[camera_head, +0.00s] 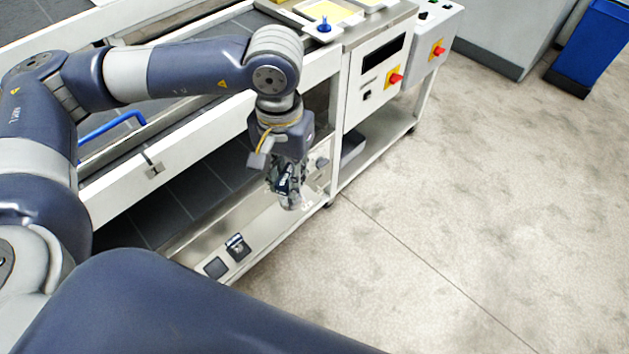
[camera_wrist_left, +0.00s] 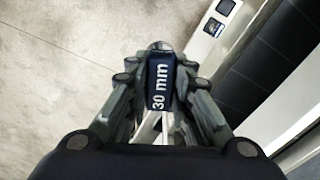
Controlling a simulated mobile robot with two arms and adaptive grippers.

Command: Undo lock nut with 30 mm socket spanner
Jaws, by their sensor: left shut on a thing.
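My left gripper (camera_head: 288,198) points down over the lower metal shelf at the front of the machine. It is shut on the socket spanner, whose dark handle (camera_wrist_left: 159,88) marked "30 mm" in white lies between the fingers in the left wrist view. In the head view only a small dark piece of the spanner (camera_head: 286,183) shows between the fingers. The socket end is hard to make out. I cannot make out the lock nut in either view. My right gripper is not in view.
The shelf (camera_head: 268,228) holds two small dark square items (camera_head: 237,246), apart from the gripper. A white control panel (camera_head: 376,68) with red-and-yellow switches stands to the right. A blue bin (camera_head: 597,45) is at the far right. The concrete floor on the right is clear.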

